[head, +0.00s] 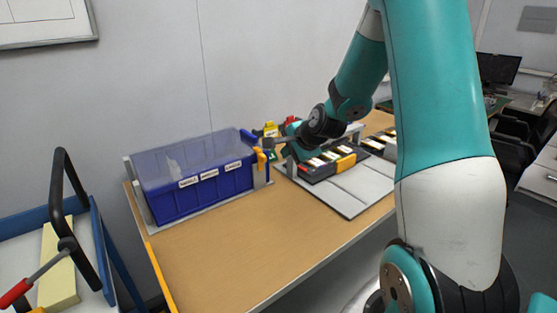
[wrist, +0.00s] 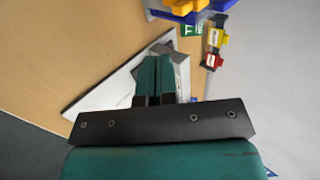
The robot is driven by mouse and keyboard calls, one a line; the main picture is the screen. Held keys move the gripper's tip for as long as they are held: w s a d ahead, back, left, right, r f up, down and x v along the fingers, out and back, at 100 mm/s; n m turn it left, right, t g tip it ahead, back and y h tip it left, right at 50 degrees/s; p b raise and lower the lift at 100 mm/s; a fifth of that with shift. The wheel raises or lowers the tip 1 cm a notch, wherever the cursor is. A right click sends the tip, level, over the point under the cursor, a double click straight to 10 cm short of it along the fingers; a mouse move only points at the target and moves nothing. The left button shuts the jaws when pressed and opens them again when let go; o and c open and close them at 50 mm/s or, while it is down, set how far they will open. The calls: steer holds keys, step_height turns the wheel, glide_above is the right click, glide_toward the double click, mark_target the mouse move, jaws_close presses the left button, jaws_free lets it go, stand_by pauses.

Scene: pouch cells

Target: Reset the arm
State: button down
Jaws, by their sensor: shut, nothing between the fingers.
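My arm reaches in from the right in the head view and bends down over the far part of the wooden table. My gripper (wrist: 157,62) is shut and empty in the wrist view, its two teal fingers side by side. In the head view the gripper end is small and partly lost among the things at the back of the table, between the blue bin (head: 205,194) and the dark rack (head: 318,173). I cannot tell its exact height above the table.
The blue bin has a clear upper wall and white labels. The rack holds several pale pouch-like pieces on a grey mat (head: 352,205). The table front (head: 225,255) is clear. A blue cart (head: 98,245) stands at left.

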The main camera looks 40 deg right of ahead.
steer(key=shift+v, duration=0.95)
steer(key=s+a+r+n+g+y, duration=0.25)
steer(key=a+n, duration=0.35)
steer(key=a, duration=0.4)
steer(key=s+a+r+n+g+y, duration=0.15)
steer(key=s+a+n, duration=0.3)
steer(key=a, duration=0.55)
steer(key=s+a+r+n+g, duration=0.2)
steer(key=s+a+n, duration=0.3)
steer(key=s+n, duration=0.2)
steer(key=s+a+r+n+g, duration=0.1)
steer(key=s+a+n+g, duration=0.2)
steer(key=s+a+n, duration=0.3)
steer(key=s+n, duration=0.2)
steer(key=s, duration=0.3)
steer(key=shift+s+a+r+y, duration=0.15)
steer(key=shift+s+r+y, duration=0.15)
steer(key=shift+r, duration=0.1)
